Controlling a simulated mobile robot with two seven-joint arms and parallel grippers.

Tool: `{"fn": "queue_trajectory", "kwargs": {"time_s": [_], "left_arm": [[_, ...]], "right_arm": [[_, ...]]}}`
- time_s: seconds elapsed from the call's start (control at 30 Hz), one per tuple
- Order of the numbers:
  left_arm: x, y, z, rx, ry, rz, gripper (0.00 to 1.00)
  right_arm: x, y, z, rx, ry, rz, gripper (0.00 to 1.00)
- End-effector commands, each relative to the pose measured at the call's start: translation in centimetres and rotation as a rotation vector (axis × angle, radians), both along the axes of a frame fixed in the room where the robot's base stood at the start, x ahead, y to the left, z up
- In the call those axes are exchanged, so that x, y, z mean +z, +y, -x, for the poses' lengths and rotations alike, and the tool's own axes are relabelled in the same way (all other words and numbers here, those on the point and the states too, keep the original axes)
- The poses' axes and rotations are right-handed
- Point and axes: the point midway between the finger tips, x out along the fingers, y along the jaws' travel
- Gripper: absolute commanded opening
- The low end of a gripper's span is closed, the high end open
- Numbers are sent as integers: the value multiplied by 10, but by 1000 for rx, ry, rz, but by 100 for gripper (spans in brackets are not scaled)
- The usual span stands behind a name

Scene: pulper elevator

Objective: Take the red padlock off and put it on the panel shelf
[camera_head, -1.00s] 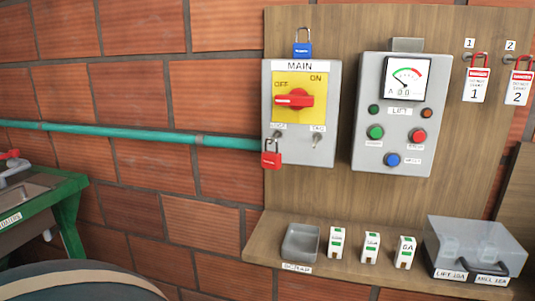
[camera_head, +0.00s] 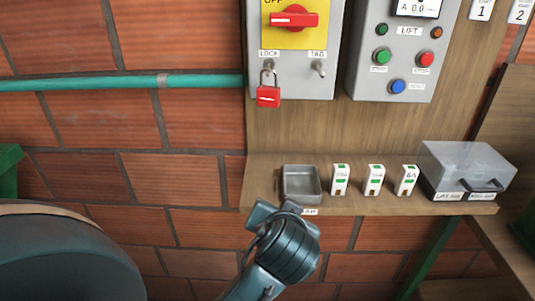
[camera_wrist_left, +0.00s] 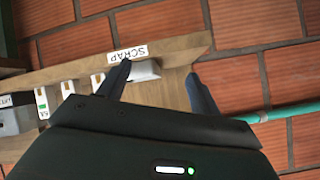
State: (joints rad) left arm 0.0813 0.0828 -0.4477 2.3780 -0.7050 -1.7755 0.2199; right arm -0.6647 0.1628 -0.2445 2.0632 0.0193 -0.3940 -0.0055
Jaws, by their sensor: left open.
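The red padlock (camera_head: 268,96) hangs by its shackle at the LOCK post on the lower left of the grey main switch box (camera_head: 328,85). The panel shelf (camera_head: 262,182) is below it, at the bottom of the wooden panel. My left gripper (camera_head: 276,209) is in front of the shelf's front left edge, below the padlock and apart from it. In the left wrist view my left gripper (camera_wrist_left: 158,70) is open, its fingers apart with the shelf behind them; the padlock does not show there. My right gripper is not in view.
A grey scrap tray (camera_head: 301,184), several white fuse blocks (camera_head: 374,180) and a clear-lidded box (camera_head: 467,172) stand on the shelf. A green pipe (camera_head: 125,84) runs along the brick wall to the switch box. The shelf's left end is bare.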

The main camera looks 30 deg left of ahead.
Motion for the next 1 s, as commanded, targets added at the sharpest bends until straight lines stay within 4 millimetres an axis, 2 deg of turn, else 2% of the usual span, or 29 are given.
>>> {"fn": "queue_trajectory", "kwargs": {"time_s": [0.03,0.1,0.2,0.3,0.4,0.57,0.8,1.0], "left_arm": [[38,-2,-14,52,-111,-30,64],[83,-3,-22,135,-253,-65,64],[138,-5,-22,240,-438,-92,64],[178,-7,-15,321,-581,-101,64],[201,-8,-8,373,-673,-102,64],[215,0,-10,404,-723,-107,64],[215,36,-39,405,-721,-109,64],[214,51,-53,401,-720,-105,64]], "right_arm": [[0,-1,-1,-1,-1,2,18],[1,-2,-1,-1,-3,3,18],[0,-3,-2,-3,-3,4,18],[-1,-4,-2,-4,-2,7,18],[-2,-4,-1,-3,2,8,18],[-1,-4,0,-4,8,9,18],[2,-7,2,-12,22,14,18],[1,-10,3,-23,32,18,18]]}}
